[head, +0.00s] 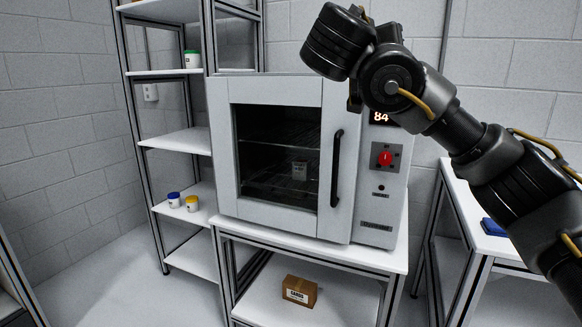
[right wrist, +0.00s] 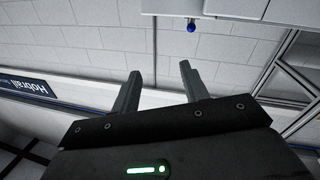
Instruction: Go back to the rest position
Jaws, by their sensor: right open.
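My right arm enters the head view from the right and reaches up in front of the oven's control panel; its fingers do not show there. In the right wrist view my right gripper (right wrist: 160,90) is open, with its two fingers apart and nothing between them. The oven (head: 275,91) stands on a white table, its door shut. The panel has a lit display reading 84 (head: 381,116) and a red knob (head: 385,158). My left gripper is not in view.
A shelf rack (head: 178,140) stands left of the oven, with jars with green (head: 192,59), blue (head: 174,199) and yellow (head: 192,203) lids. A cardboard box (head: 299,291) sits on the lower shelf under the oven. Another table (head: 490,245) with a blue object (head: 493,227) is at right.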

